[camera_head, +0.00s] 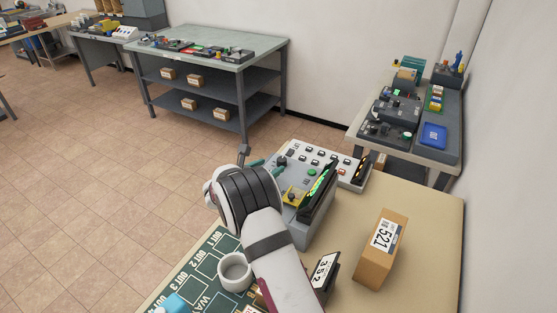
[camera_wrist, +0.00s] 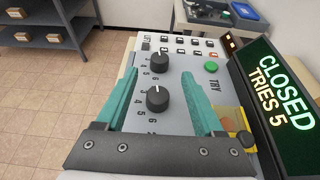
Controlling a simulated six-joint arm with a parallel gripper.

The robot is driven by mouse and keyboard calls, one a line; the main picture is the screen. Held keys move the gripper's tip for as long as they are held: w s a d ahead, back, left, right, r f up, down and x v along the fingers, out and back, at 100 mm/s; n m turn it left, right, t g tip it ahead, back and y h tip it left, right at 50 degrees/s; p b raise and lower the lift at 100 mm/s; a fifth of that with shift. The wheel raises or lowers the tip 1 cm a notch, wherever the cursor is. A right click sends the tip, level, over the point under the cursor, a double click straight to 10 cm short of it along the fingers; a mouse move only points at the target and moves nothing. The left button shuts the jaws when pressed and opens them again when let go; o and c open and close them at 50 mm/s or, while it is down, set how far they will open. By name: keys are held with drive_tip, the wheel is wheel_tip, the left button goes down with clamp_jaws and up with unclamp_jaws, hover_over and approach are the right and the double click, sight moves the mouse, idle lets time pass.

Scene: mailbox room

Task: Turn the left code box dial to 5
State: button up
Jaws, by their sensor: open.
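The grey code box (camera_wrist: 186,135) fills the middle of the wrist view and also shows in the head view (camera_head: 298,235). Two black dials with white pointer marks stand on its panel, a far dial (camera_wrist: 159,62) and a near dial (camera_wrist: 157,99), with small numbers around them. I cannot tell which number either points at. My gripper (camera_wrist: 159,76) is open, its teal fingers on either side of the dials and apart from them. In the head view my wrist hides part of the box. The display (camera_wrist: 272,85) reads CLOSED, TRIES 5.
A green button (camera_wrist: 211,66) marked TRY and a yellow part (camera_wrist: 231,118) sit right of the dials. A panel of small switches (camera_head: 318,160) lies behind the box. A carton marked 521 (camera_head: 372,265), a 352 card (camera_head: 324,271) and a grey mug (camera_head: 235,272) stand nearby.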

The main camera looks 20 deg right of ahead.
sight(281, 160)
drive_tip(key=x, duration=0.7)
drive_tip(key=shift+w+d, duration=0.15)
clamp_jaws()
